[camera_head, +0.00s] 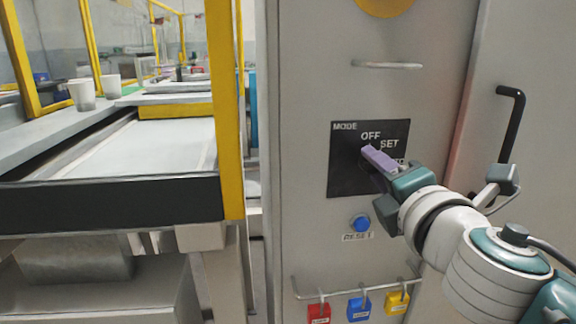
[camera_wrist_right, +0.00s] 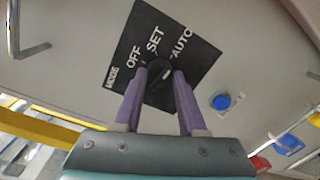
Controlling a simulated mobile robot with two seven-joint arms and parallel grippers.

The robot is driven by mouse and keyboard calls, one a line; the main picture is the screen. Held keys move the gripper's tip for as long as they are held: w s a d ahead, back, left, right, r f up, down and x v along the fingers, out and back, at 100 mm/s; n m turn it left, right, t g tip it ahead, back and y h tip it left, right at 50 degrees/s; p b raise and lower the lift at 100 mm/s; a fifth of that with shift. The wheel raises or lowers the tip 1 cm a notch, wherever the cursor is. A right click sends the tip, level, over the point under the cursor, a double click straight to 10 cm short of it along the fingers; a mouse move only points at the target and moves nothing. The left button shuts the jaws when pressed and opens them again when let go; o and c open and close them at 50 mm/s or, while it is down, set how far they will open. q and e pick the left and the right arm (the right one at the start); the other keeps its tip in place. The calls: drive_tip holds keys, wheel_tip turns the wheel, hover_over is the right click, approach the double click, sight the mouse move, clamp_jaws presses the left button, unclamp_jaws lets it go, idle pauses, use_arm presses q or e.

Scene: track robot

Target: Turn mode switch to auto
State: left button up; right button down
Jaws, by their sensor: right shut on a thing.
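The mode panel (camera_head: 345,175) is a black plate on a grey cabinet, marked MODE, OFF and SET in the head view; a third label is partly covered by my gripper. In the right wrist view the panel (camera_wrist_right: 193,57) shows OFF, SET and AUTO around a black mode switch knob (camera_wrist_right: 158,88). My right gripper (camera_head: 370,158) is at the panel, with its purple fingers on either side of the knob. The fingers (camera_wrist_right: 160,76) are shut on it. A small light mark shows on the knob, but I cannot tell which label it points to. My left gripper is not in view.
A blue RESET button (camera_head: 360,223) sits below the panel. Red, blue (camera_head: 359,308) and yellow padlocks hang from a rail lower down. A handle (camera_head: 387,65) is above, and a black door handle (camera_head: 512,125) is at right. A yellow-framed conveyor (camera_head: 150,160) stands at left.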

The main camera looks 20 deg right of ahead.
idle(0.3)
drive_tip(key=shift+c, duration=2.3)
unclamp_jaws()
drive_tip(key=v, duration=1)
drive_tip(key=shift+b, duration=0.3)
